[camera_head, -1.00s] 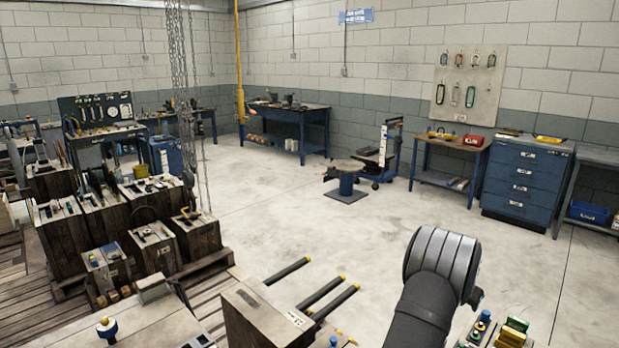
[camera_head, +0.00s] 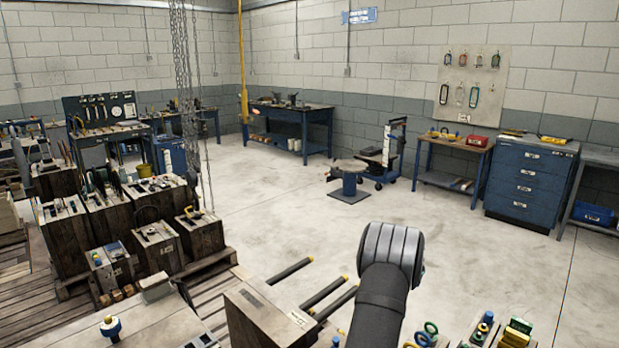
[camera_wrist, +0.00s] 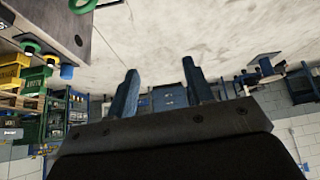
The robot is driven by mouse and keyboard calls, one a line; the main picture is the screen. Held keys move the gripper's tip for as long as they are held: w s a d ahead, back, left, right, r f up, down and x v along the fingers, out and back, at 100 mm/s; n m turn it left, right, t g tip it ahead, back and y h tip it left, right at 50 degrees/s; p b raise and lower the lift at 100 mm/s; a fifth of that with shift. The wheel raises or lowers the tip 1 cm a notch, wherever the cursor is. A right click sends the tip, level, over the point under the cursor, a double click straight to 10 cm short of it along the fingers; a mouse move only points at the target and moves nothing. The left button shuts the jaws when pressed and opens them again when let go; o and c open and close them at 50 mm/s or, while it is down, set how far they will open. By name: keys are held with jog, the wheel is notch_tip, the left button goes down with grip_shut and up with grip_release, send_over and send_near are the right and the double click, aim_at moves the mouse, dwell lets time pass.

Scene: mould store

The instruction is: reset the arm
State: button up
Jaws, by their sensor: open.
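My gripper (camera_wrist: 160,92) shows in the wrist view with its two blue-grey fingers apart and only floor and far furniture seen between them. It is open and empty. The wrist view appears upside down, with the floor at the top and the wall at the bottom. In the head view my dark arm rises from the bottom edge right of centre, and the gripper itself is not seen there.
Green rings (camera_head: 427,333) and small green and yellow items (camera_head: 516,332) lie at the lower right. A wooden-sided block (camera_head: 262,318) and dark bars (camera_head: 325,291) are left of my arm. Wooden crates (camera_head: 160,251) stand at left. The middle floor (camera_head: 290,215) is clear.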

jog(key=shift+w+a, duration=0.35)
jog(key=shift+a, duration=0.25)
jog(key=shift+w+a, duration=0.3)
jog(key=shift+a, duration=0.3)
jog(key=shift+o, duration=0.2)
